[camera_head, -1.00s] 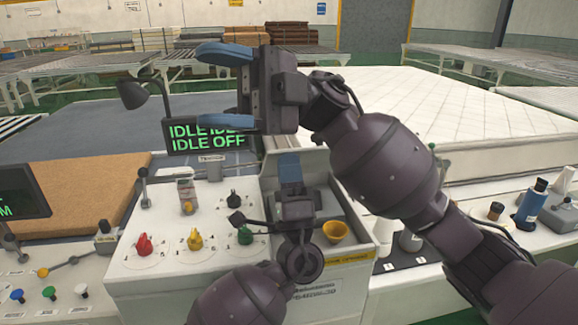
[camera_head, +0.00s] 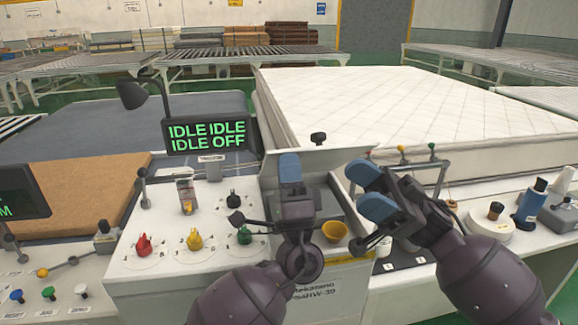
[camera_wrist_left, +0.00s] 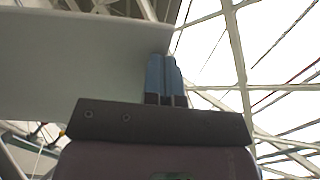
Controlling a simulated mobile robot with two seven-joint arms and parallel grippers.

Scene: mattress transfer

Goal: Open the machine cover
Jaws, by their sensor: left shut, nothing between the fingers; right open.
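The machine cover (camera_head: 335,160) is a pale panel with a dark knob (camera_head: 318,138) on its top edge. It stands tilted up at the back of a recess in the white console, so the recess is exposed. My left gripper (camera_head: 290,168) is shut and empty, in front of the cover's left part in the head view. The left wrist view shows its blue fingers (camera_wrist_left: 165,78) beside a pale panel (camera_wrist_left: 85,55); whether they touch it is unclear. My right gripper (camera_head: 371,190) is open and empty, right of the recess.
A yellow cup-shaped part (camera_head: 335,232) sits in the recess. Red, yellow and green knobs are on the console left of my left gripper, under a display (camera_head: 210,134). A white mattress (camera_head: 410,105) lies behind. Bottles (camera_head: 530,203) stand at the right.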

